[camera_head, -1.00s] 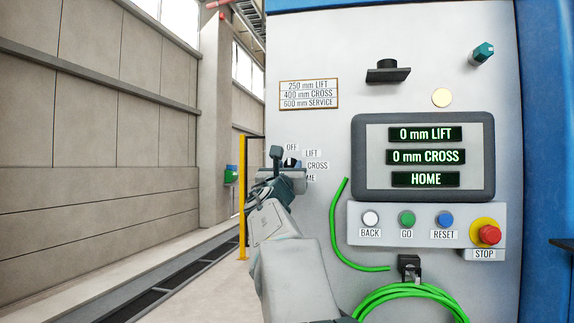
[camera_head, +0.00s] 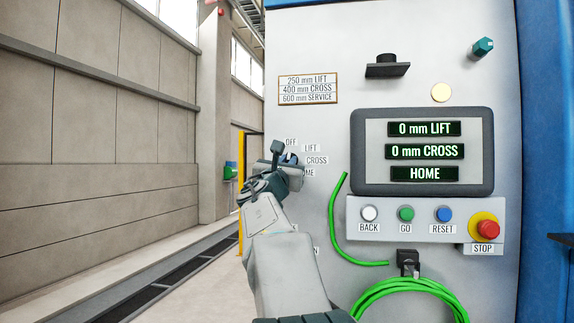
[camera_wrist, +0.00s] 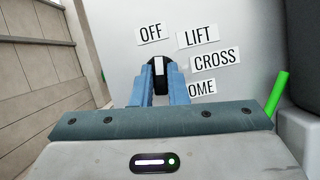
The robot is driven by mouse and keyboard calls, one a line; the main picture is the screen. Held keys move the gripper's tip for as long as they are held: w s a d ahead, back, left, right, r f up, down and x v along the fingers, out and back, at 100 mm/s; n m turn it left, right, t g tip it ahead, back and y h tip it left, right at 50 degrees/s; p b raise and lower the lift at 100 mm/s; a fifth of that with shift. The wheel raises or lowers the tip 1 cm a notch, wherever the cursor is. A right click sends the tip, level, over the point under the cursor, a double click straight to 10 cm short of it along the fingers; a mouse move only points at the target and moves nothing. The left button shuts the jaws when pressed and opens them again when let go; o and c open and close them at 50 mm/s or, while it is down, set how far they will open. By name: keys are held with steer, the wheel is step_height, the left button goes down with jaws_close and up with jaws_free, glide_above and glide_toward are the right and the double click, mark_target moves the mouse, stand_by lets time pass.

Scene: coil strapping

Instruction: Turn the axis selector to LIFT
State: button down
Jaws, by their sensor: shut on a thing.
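The axis selector is a black knob with a white stripe (camera_wrist: 159,67) in the wrist view. Its stripe points up, nearest the OFF label (camera_wrist: 150,34). The LIFT label (camera_wrist: 197,37) is to its upper right, CROSS (camera_wrist: 215,59) to its right, and a partly covered "OME" label below that. My gripper (camera_wrist: 161,92) is shut on the knob, one blue finger on each side. In the head view my gripper (camera_head: 289,160) is tilted at the panel's left edge, and the knob is mostly hidden by it. The LIFT label (camera_head: 311,148) shows just beside it.
Right of my gripper are a green cable (camera_head: 335,225), a display (camera_head: 424,151) reading 0 mm LIFT, 0 mm CROSS and HOME, and a button row with a red stop button (camera_head: 488,230). A black bracket (camera_head: 387,68) juts out above. Open floor lies left of the panel.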

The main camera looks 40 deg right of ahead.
steer(key=m+g+h, duration=0.1)
steer(key=m+g, duration=0.1)
steer(key=m, duration=0.2)
steer(key=shift+w+m, duration=0.1)
steer(key=shift+m, duration=0.3)
steer(key=shift+m+g, duration=1.2)
steer(key=shift+m, duration=1.2)
steer(key=shift+h, duration=0.3)
steer(key=c, duration=1.4)
jaws_free()
steer(key=shift+c, duration=0.2)
steer(key=shift+a, duration=0.1)
steer(key=b+v, duration=0.4)
steer(key=v, duration=0.9)
steer(key=shift+a+b, duration=0.4)
